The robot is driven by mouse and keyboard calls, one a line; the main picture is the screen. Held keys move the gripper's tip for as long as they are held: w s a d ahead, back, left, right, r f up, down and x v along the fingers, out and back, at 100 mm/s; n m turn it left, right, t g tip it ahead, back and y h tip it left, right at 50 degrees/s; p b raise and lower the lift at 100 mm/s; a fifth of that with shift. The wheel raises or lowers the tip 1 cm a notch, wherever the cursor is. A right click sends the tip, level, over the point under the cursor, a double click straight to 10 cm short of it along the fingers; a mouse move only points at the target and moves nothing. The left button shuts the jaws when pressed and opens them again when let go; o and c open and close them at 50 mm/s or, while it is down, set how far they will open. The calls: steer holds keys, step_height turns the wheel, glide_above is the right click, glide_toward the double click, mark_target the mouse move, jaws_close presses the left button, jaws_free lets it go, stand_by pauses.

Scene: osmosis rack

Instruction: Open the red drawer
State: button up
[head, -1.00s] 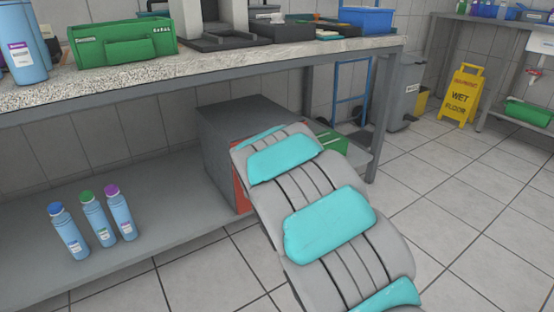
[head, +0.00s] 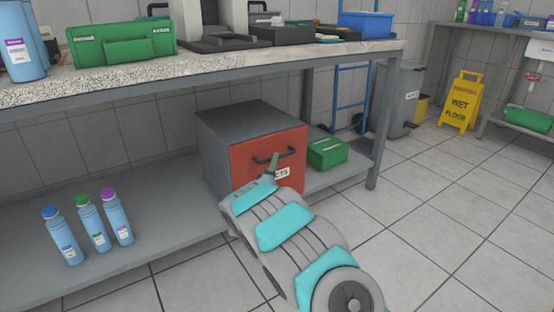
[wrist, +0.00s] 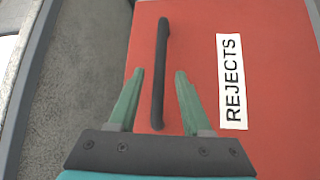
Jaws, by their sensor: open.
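The red drawer (head: 252,160) is the front of a grey cabinet on the lower shelf under the bench. It looks shut, flush with the cabinet. Its black bar handle (head: 275,155) is near the top of the front. In the wrist view the red front (wrist: 200,30) carries a white "REJECTS" label (wrist: 232,82), and the handle (wrist: 160,75) stands upright in the picture. My gripper (wrist: 158,72) is open, with one green finger on each side of the handle's lower end. I cannot tell whether the fingers touch it. In the head view my gripper (head: 272,163) is partly hidden by my arm.
A green box (head: 327,153) sits right of the cabinet on the shelf. Several blue bottles (head: 90,228) stand on the shelf at left. The bench top (head: 220,70) overhangs the cabinet. A bench leg (head: 380,125) is at right. The tiled floor in front is clear.

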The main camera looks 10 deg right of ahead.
steer(key=shift+x, duration=2)
steer(key=shift+c, duration=0.2)
jaws_close()
steer(key=shift+f, duration=0.1)
